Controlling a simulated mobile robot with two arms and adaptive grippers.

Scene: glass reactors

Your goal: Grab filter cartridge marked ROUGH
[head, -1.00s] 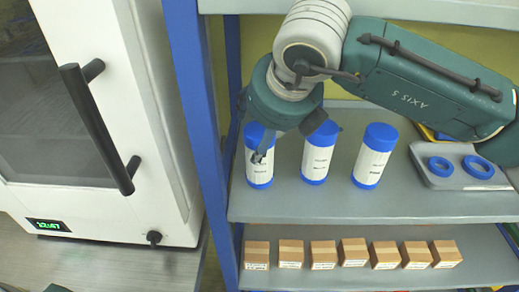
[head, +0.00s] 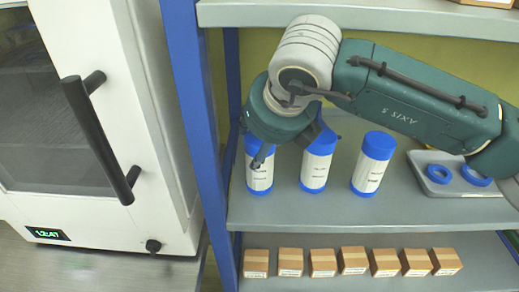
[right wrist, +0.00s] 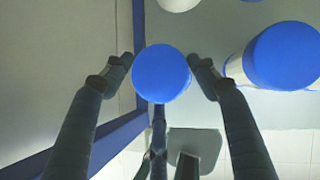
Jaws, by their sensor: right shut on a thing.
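Three white filter cartridges with blue caps and bases are on the middle shelf. The left cartridge (head: 259,176) is at the blue post, with the middle cartridge (head: 315,170) and right cartridge (head: 369,174) beside it. Their labels are too small to read. My right gripper (head: 285,145) reaches down over the left cartridge and is shut on it, covering part of its cap. In the right wrist view, its blue cap (right wrist: 161,73) sits between the two fingers, with another cartridge (right wrist: 283,57) close on the right. My left gripper is out of view.
A grey tray with blue rings (head: 439,173) lies right of the cartridges. Several small labelled boxes (head: 353,260) line the shelf below. The blue post (head: 196,120) and a white cabinet with a black handle (head: 97,140) stand left. An upper shelf (head: 420,17) is above my arm.

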